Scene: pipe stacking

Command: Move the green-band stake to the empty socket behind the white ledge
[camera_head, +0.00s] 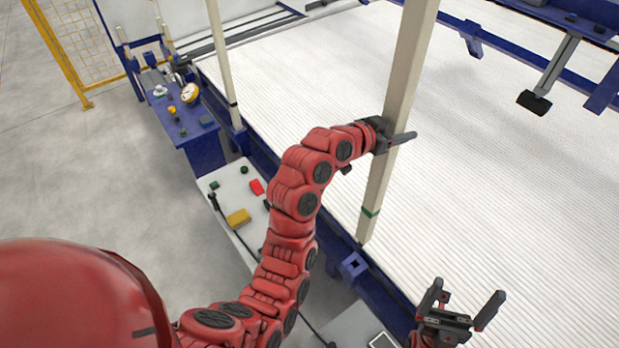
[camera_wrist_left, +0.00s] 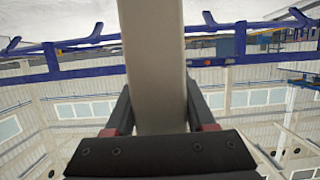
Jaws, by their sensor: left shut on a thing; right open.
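The green-band stake (camera_head: 390,125) is a long pale beam, standing almost upright with a slight tilt and a green band near its lower end. My left gripper (camera_head: 393,140) is shut on it well above the band; in the left wrist view the stake (camera_wrist_left: 155,60) runs between both fingers. Its lower end shows close to a blue square socket (camera_head: 353,265), up and right of it in the picture; the socket's opening is visible and empty. My right gripper (camera_head: 466,292) is open and empty at the lower right. I cannot tell which surface is the white ledge.
A white ribbed bed (camera_head: 520,180) with a blue frame fills the right side. Another pale stake with a black band (camera_head: 222,65) stands at the bed's edge. A blue table (camera_head: 190,122) with small items and a white shelf (camera_head: 222,185) with coloured blocks lie left.

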